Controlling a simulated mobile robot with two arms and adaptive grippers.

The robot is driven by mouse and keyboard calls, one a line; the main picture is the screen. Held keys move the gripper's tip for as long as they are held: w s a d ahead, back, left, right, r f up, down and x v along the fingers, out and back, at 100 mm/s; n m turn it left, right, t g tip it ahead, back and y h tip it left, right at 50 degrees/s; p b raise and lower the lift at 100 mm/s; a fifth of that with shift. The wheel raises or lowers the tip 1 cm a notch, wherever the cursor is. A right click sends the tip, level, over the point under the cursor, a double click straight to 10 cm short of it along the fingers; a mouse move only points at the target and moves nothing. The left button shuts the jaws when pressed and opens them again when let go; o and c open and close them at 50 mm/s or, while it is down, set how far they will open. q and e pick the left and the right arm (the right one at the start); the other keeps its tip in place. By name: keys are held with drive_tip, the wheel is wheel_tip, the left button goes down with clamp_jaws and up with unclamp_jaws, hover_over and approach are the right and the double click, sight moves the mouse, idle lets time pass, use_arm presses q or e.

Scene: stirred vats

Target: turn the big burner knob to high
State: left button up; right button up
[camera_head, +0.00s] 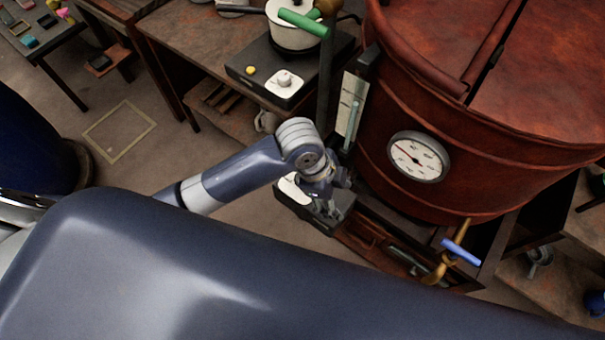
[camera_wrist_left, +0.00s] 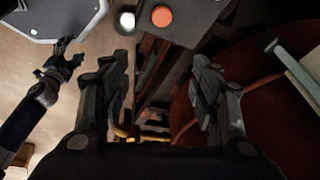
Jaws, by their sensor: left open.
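The dark burner box (camera_head: 340,212) stands low beside the red vat, with part of a white plate (camera_head: 290,188) showing on its top. My left gripper (camera_head: 328,206) is over this box and covers much of it, so I cannot make out the big knob in the head view. In the left wrist view the open, empty left gripper (camera_wrist_left: 165,98) has its fingers wide apart. Beyond them is a dark box top (camera_wrist_left: 195,22) with an orange round part (camera_wrist_left: 162,15); a white round part (camera_wrist_left: 127,20) is beside it. What looks like my right gripper (camera_wrist_left: 66,54) shows at left, its jaws unclear.
The red vat (camera_head: 480,120) with a round gauge (camera_head: 418,157) rises close to my left gripper. A blue-handled brass tap (camera_head: 460,252) sticks out below it. A smaller burner (camera_head: 262,92) with a white pot (camera_head: 292,35) stands on the back bench.

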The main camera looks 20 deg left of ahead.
use_arm(q)
drive_tip(key=w+a+m+g+y, duration=0.2)
drive_tip(key=w+a+m+y, duration=0.3)
drive_tip(key=w+a, duration=0.4)
drive_tip(key=shift+m+h, duration=0.6)
drive_tip(key=f, duration=0.3)
drive_tip(key=s+f, duration=0.1)
drive_tip(key=f, duration=0.3)
drive_tip(key=a+f, duration=0.1)
drive_tip(key=f, duration=0.2)
drive_tip(key=shift+s+f, duration=0.15)
drive_tip(key=shift+f, duration=0.1)
drive_tip(key=c, duration=1)
